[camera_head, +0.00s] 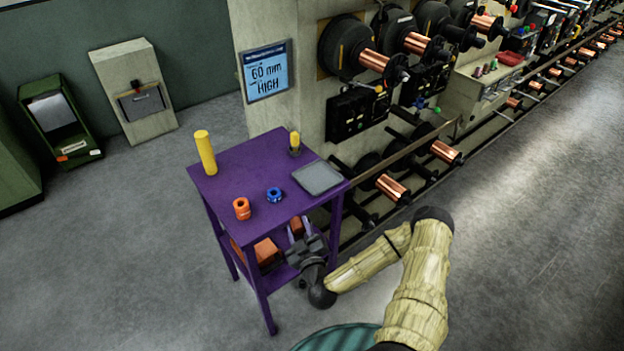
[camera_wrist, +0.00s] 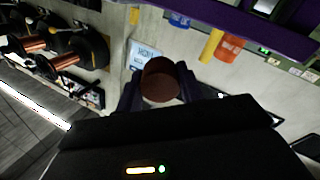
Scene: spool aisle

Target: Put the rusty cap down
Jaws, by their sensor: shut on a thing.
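The rusty cap is a brown, round-ended piece. In the wrist view the rusty cap (camera_wrist: 160,80) sits between the two dark fingers of my gripper (camera_wrist: 160,92), which is shut on it. In the head view my gripper (camera_head: 298,230) is at the front right side of the purple table (camera_head: 240,165), below the level of its top. A small rust-brown patch (camera_head: 296,226) shows between the fingers there. The underside of the cap is hidden.
On the table top stand a yellow cylinder (camera_head: 205,152), an orange ring piece (camera_head: 242,208), a blue ring piece (camera_head: 274,195), a small yellow-topped item (camera_head: 295,143) and a grey tray (camera_head: 318,178). A brown box (camera_head: 266,252) is on the lower shelf. Machine spools (camera_head: 390,187) stand at right.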

